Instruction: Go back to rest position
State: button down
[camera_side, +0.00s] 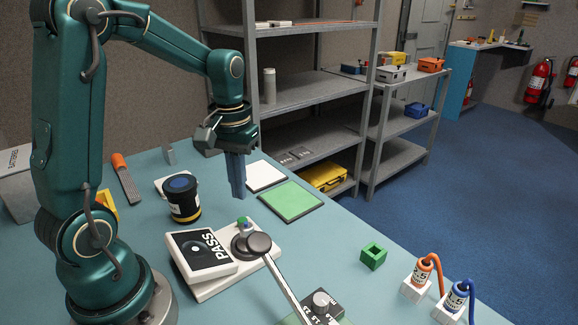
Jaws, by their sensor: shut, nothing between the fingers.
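My gripper (238,192) points down above the table, with its blue-grey fingers together and nothing between them. It hangs above and a little behind the winch console (215,285), a white base with a panel marked PASS (203,254) and a round dark knob (258,243). A long metal lever (285,288) runs from near the knob toward the front. A small green and blue piece (243,223) sits beside the knob, below my fingertips. My gripper is apart from all of these.
A black jar (183,198) stands left of my gripper, and a green pad (290,209) and white pad (263,176) lie behind. A green hollow block (373,256) and orange (423,275) and blue (455,299) cabled plugs stand at right. A file (127,180) lies back left. Shelves (310,90) rise behind.

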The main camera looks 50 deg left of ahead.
jog(key=s+d+r+m+t, duration=0.5)
jog(key=s+d, duration=0.3)
jog(key=d, duration=0.2)
jog(key=shift+s+d+r+m+t, duration=0.2)
jog(key=shift+s+r+m+t, duration=0.15)
jog(key=shift+r+m, duration=0.25)
jog(key=shift+r, duration=0.1)
dwell(1.3)
